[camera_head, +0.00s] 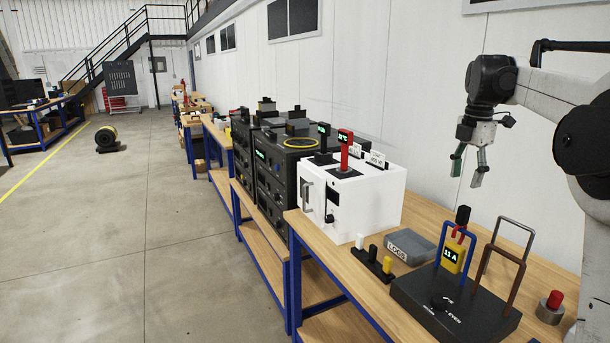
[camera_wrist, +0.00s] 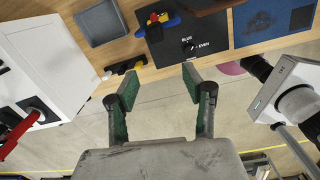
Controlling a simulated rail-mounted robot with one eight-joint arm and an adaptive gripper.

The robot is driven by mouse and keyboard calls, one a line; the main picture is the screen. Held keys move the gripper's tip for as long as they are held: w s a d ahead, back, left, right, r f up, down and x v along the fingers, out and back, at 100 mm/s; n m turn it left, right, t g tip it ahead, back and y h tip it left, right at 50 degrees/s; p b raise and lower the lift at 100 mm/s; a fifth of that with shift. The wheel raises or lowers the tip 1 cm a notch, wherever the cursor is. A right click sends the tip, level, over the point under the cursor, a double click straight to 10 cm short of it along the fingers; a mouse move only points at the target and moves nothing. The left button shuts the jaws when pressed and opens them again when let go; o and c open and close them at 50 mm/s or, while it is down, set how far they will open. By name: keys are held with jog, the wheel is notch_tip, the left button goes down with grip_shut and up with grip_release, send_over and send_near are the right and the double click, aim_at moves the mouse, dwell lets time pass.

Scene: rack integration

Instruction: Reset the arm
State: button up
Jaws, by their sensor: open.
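My gripper (camera_head: 466,177) hangs from my raised arm at the upper right in the head view. Its fingers point down and are spread apart, with nothing between them. It is well above the workbench (camera_head: 438,206) and touches nothing. In the wrist view its two greenish, worn fingers (camera_wrist: 160,82) are apart and empty, with floor visible between and beyond them.
A black box (camera_head: 410,306) with upright coloured loops stands on the bench below my gripper. A white cabinet (camera_head: 378,212), a grey LOGS block (camera_head: 411,247) and a red button (camera_head: 553,301) are nearby. The wall is behind; open floor (camera_head: 185,250) lies left.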

jog(key=s+a+f+m+t+b, duration=0.25)
jog(key=s+a+m, duration=0.75)
jog(key=s+a, duration=0.55)
jog(key=s+a+f+m+t, duration=0.2)
jog(key=s+a+f+m, duration=0.2)
jog(key=s+f, duration=0.4)
jog(key=s+a+f+m+t, duration=0.2)
jog(key=s+a+f+m, duration=0.2)
jog(key=s+f+m, duration=0.3)
jog(key=s+f, duration=0.1)
jog(key=s, duration=0.3)
jog(key=shift+s+a+f, duration=0.15)
jog(key=shift+s+a, duration=0.1)
jog(key=shift+s, duration=0.1)
